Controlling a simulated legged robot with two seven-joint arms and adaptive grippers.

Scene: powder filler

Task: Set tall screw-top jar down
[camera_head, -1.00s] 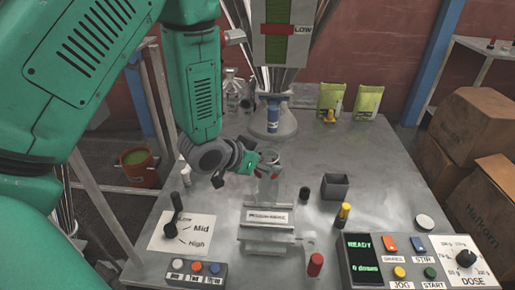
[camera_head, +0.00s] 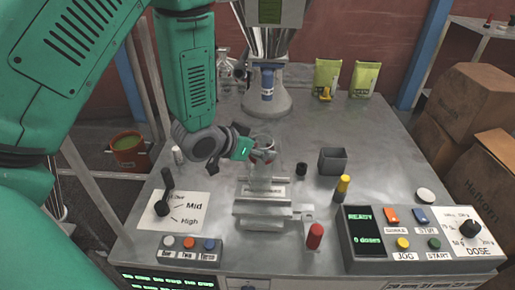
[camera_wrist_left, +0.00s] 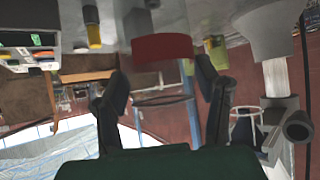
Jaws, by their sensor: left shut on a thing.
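The tall screw-top jar (camera_head: 264,143) is clear glass and looks upright in the head view, above the back of the small metal stand (camera_head: 264,212). My left gripper (camera_head: 254,152) is shut around its upper part from the left. I cannot tell whether the jar's base touches anything. In the wrist view, turned upside down, the two dark fingers (camera_wrist_left: 164,98) flank the see-through jar, and a red band (camera_wrist_left: 162,47) shows between and above them. My right gripper is not in view.
A control panel (camera_head: 365,257) with buttons stands at the front right. The filler base (camera_head: 268,101) is behind.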

